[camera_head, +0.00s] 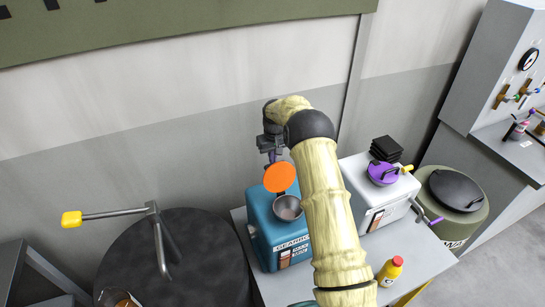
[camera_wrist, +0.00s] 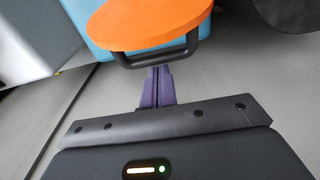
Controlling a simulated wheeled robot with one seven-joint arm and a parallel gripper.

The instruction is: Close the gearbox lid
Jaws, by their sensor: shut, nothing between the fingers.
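The blue gearbox (camera_head: 262,217) stands on the grey table, its label partly hidden by my arm. Its round orange lid (camera_head: 280,177) stands raised at the back of the round metal opening (camera_head: 287,208), which is uncovered. In the wrist view the orange lid (camera_wrist: 150,22) shows edge-on with a black handle (camera_wrist: 185,55) on its outer side. My gripper (camera_head: 271,158) is behind the lid, with its purple fingers shut and empty. In the wrist view the fingertips (camera_wrist: 158,70) end right at the handle bar; whether they touch it I cannot tell.
A white box (camera_head: 365,185) with a purple lid (camera_head: 382,173) stands right of the gearbox. A yellow bottle (camera_head: 390,270) stands at the table's front. A dark drum (camera_head: 185,265) is to the left, a green drum (camera_head: 455,195) to the right. The wall is close behind.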

